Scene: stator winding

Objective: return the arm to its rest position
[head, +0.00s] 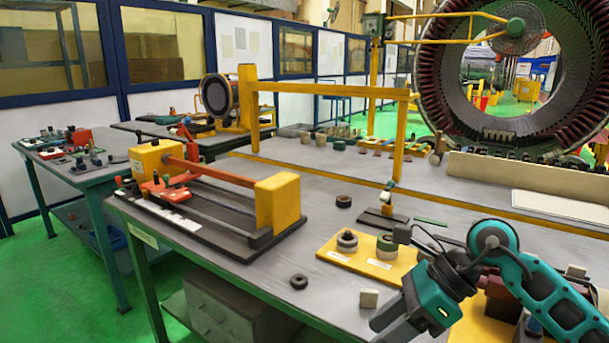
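My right arm, teal and black, comes in from the right edge over the front right of the grey workbench (330,232). Its gripper (392,324) points down and to the left near the bench's front edge. The fingers are dark and seen at an angle, so I cannot tell whether they are open or shut, and I see no object between them. My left arm and gripper are not in view.
A yellow board (338,262) with round parts lies just behind my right gripper. A yellow winding fixture (277,205) stands on the left. A large stator ring (450,100) rises at the back right.

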